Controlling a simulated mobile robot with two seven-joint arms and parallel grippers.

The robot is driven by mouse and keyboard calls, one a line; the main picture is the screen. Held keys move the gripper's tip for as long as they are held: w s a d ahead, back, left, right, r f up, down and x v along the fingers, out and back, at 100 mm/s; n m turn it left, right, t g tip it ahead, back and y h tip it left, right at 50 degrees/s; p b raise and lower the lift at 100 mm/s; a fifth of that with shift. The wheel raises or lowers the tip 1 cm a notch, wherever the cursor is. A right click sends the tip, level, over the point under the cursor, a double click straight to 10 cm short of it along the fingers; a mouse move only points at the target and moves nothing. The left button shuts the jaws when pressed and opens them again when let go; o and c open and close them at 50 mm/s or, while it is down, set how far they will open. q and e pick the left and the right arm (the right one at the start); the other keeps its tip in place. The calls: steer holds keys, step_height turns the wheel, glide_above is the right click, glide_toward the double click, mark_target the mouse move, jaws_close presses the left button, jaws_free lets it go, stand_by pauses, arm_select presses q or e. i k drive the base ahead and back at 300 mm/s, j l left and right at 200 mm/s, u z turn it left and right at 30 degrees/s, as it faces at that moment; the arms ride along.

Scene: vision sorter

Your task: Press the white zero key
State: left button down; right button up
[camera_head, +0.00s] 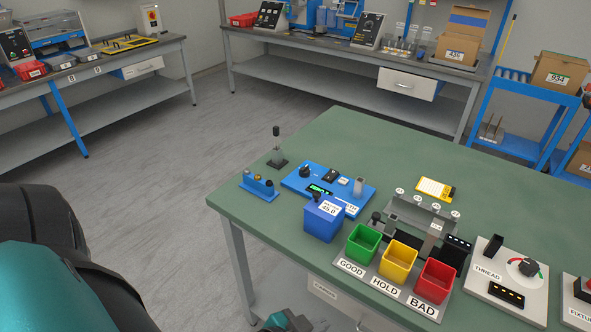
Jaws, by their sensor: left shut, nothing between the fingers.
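A blue instrument panel (322,188) lies on the green table, with a dark knob, a green display, a black key and a small white key (343,182). The white key sits right of the black one, beside an upright grey block; its marking is too small to read. My left gripper (288,322) shows only in part at the bottom edge, well below and in front of the panel, by the table's front side. It is shut and holds nothing; its fingertips are mostly cut off. My right gripper is not in view.
A blue box (323,219) stands just in front of the panel. Green (362,243), yellow (397,261) and red (436,281) bins stand to its right. A small blue stand (259,186) and a dark upright post (277,150) are left of the panel. The table's back is clear.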

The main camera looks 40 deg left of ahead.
mark_target(344, 182)
steer(key=u, duration=1.05)
